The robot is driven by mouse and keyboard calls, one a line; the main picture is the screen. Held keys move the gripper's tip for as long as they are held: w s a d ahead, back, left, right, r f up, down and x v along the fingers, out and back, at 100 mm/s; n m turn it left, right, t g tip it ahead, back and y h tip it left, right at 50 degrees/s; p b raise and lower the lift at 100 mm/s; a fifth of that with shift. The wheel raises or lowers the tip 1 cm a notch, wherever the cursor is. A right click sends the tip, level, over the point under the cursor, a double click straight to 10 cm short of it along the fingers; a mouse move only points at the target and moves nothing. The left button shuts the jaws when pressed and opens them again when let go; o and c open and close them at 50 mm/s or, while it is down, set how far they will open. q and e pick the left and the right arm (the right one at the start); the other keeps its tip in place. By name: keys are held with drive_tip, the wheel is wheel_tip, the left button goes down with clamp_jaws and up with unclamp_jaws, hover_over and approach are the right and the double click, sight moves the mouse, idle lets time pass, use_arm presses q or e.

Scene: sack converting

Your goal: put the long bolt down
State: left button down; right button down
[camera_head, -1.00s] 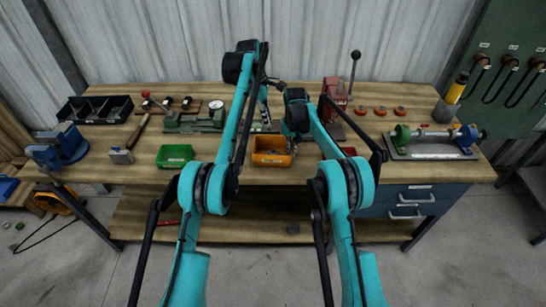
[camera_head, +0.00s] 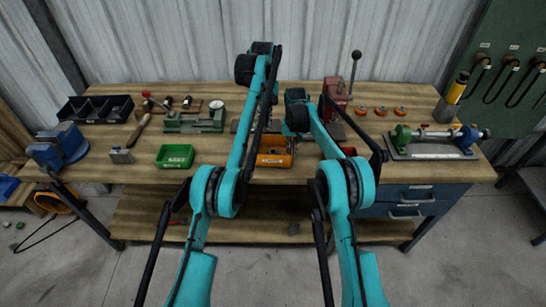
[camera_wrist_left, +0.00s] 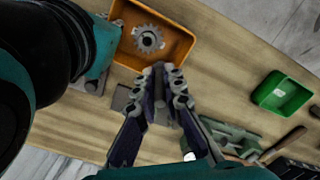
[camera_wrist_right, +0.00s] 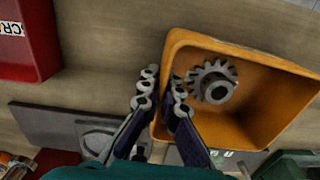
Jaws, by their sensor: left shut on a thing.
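My left gripper (camera_wrist_left: 168,78) has its fingers close together in the left wrist view. A narrow grey piece shows between them, probably the long bolt (camera_wrist_left: 168,92), mostly hidden by the fingers. It is above the bench near the orange bin (camera_wrist_left: 189,48). A grey gear (camera_wrist_left: 148,39) lies in that bin. The left gripper is hidden behind its arm in the head view.
A grey plate (camera_wrist_right: 45,125) lies on the bench beside the orange bin. A green bin (camera_head: 175,156) stands left, a red bin (camera_wrist_right: 30,45) to the right. A red lever press (camera_head: 336,95) stands behind; a dial-gauge stand (camera_head: 195,120) is at left.

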use_arm(q)
drive_tip(key=shift+m, duration=0.3)
drive_tip(key=shift+a+f, duration=0.1)
drive_tip(key=shift+f, duration=0.15)
approach(265, 141)
drive_tip(key=s+f, duration=0.5)
drive_tip(key=shift+s+f, duration=0.15)
drive_tip(key=shift+f, duration=0.25)
drive_tip(key=shift+f, duration=0.35)
drive_tip(key=c, duration=1.6)
unclamp_jaws()
wheel_tip(265, 141, up, 9)
